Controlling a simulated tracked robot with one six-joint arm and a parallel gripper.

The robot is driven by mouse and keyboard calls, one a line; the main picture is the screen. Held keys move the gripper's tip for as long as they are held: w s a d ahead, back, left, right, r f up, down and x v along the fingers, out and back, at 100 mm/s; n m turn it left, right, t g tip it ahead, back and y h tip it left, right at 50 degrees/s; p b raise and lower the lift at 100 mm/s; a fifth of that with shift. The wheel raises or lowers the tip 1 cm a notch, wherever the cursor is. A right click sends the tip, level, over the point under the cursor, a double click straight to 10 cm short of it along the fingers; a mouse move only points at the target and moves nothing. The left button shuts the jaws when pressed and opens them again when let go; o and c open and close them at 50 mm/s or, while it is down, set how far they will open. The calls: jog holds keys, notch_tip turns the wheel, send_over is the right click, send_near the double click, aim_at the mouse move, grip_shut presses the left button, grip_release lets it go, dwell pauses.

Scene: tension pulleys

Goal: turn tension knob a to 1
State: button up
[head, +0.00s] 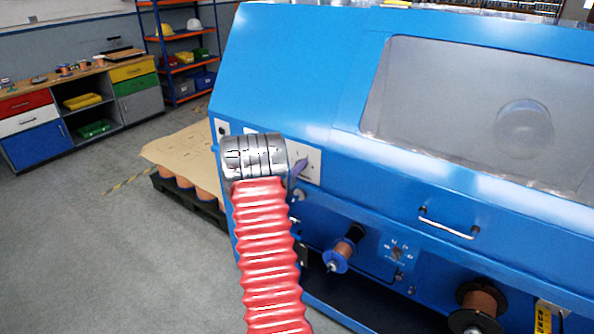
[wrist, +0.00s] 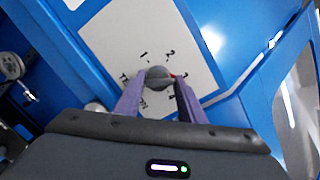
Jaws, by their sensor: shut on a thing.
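A grey round knob (wrist: 158,77) sits on a white dial plate (wrist: 112,35) with black marks around it, in the wrist view. The marks include 1 at the upper left of the knob and 2 at the upper right. A small red mark shows at the knob's right side, near the label at the right. My gripper (wrist: 158,88) has its two purple fingers on either side of the knob, shut on it. In the head view my gripper (head: 299,168) is at the plate (head: 313,161) on the blue machine; my arm's end hides part of the plate.
The blue machine (head: 290,70) has a window (head: 460,100) and a handle (head: 447,222). Below are a copper spool (head: 343,249), a second small dial (head: 397,252) and a larger spool (head: 477,303). A pallet (head: 190,195) stands behind at left. The floor at left is clear.

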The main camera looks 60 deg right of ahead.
jog(key=shift+w+a+f+n, duration=0.1)
jog(key=shift+f+n, duration=0.3)
jog(key=n, duration=0.5)
jog(key=shift+a+n+y, duration=0.1)
jog(key=shift+n+y, duration=0.3)
jog(key=n, duration=0.5)
jog(key=shift+n+g, duration=0.3)
jog(key=shift+g, duration=0.1)
jog(key=n, duration=0.4)
jog(key=n+g, duration=0.1)
jog(key=n, duration=0.3)
jog(key=shift+d+r+n+g+y, duration=0.2)
jog(key=shift+n+g+y, duration=0.1)
jog(key=shift+y, duration=0.1)
jog(key=shift+f+n, duration=0.1)
jog(key=shift+n, duration=0.6)
jog(key=o, duration=0.9)
jog(key=shift+w, duration=0.1)
